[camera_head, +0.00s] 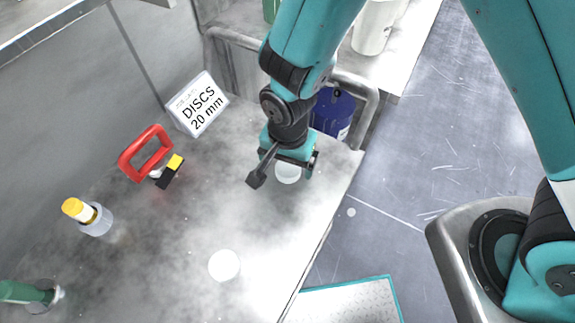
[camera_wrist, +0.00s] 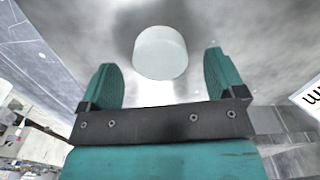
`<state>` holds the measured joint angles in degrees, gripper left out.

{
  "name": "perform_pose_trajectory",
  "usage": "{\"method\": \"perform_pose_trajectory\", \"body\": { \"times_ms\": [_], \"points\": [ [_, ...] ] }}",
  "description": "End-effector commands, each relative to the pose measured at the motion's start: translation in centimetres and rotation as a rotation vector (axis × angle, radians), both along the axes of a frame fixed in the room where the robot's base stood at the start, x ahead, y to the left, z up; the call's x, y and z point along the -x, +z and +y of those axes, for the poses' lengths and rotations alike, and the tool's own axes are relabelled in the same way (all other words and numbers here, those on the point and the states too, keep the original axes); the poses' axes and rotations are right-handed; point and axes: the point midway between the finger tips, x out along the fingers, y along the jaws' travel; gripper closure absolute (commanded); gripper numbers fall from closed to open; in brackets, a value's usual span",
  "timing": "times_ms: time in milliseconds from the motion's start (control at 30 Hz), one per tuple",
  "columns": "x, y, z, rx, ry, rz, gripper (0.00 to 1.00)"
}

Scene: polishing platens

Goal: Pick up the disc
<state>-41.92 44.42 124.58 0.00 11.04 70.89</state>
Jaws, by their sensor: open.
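A pale, whitish disc (camera_head: 288,173) is on the grey metal table, partly hidden below my gripper (camera_head: 290,160) in the head view. In the wrist view this disc (camera_wrist: 160,52) shows as a short, thick cylinder. It lies between the lines of my two teal fingers, toward their tips, with clear space on both sides. My gripper (camera_wrist: 160,66) is open and empty. The frames do not show clearly how high the fingertips are above the table. A second white disc (camera_head: 224,265) lies flat nearer the table's front.
A sign reading "DISCS 20 mm" (camera_head: 198,104) stands behind. A red-handled tool (camera_head: 146,152), a yellow-topped item in a grey holder (camera_head: 95,217) and a green-handled item (camera_head: 28,292) are at the left. A blue container (camera_head: 332,112) is behind my gripper. The table's right edge is close.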

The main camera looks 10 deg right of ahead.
Motion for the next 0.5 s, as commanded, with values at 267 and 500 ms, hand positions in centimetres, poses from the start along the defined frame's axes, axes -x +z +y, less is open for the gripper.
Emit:
{"method": "perform_pose_trajectory", "body": {
  "times_ms": [267, 500],
  "points": [
    [0.0, -2.0, 0.0, -0.001, 0.0, 0.0, 0.11],
    [0.0, -2.0, 0.0, -0.001, 0.0, 0.0, 0.34]
  ]
}}
